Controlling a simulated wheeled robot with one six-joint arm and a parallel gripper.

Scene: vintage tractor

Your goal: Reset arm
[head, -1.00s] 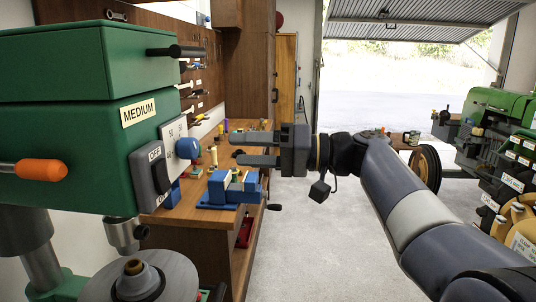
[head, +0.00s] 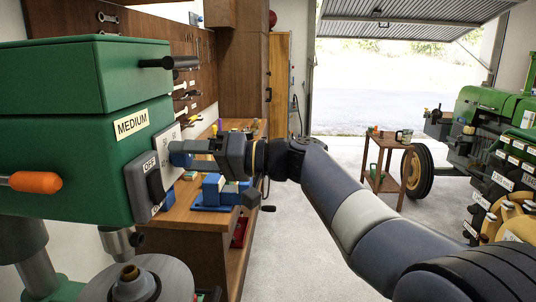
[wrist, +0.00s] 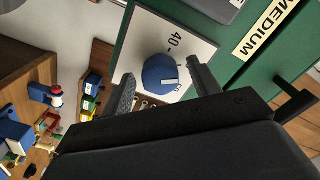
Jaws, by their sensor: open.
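My gripper (head: 190,152) is open, its fingers pointing left at the green drill press (head: 60,80). In the wrist view my gripper (wrist: 165,90) has one finger on each side of the blue dial knob (wrist: 160,74). The knob sits on a white plate (wrist: 180,38) with numbers such as 40. Whether the fingers touch the knob I cannot tell. My arm stretches in from the lower right.
A wooden workbench (head: 195,222) behind the press holds a blue vise (head: 220,190) and small parts. An orange-tipped lever (head: 35,182) sticks out of the press. A small wooden stand (head: 385,165) and a green tractor (head: 490,110) are to the right. The middle floor is clear.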

